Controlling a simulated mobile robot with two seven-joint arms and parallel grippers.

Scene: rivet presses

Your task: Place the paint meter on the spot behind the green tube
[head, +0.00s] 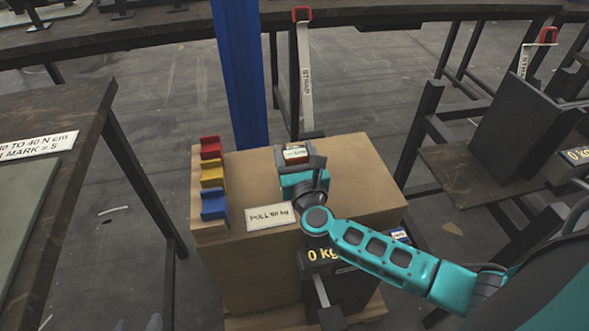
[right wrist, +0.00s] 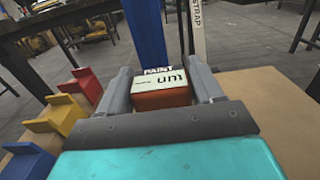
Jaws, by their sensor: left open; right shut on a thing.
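The paint meter (right wrist: 162,90), a small orange-red block with a pale label reading PAINT and µm, is between the grey fingers of my right gripper (right wrist: 163,87). In the head view the paint meter (head: 296,153) shows over the top of the cardboard box, with my right gripper (head: 295,158) shut on it. I cannot tell whether it touches the box. Two grey tips at the bottom left edge of the head view look like my left gripper (head: 138,324), apart and empty. I see no green tube and no marked spot behind one.
Red (head: 210,147), yellow (head: 212,173) and blue (head: 214,204) holders line the left edge of the cardboard box (head: 355,185). A blue post (head: 238,70) and a strap (head: 306,75) stand behind it. A dark table (head: 80,110) is at left. The box top's right side is clear.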

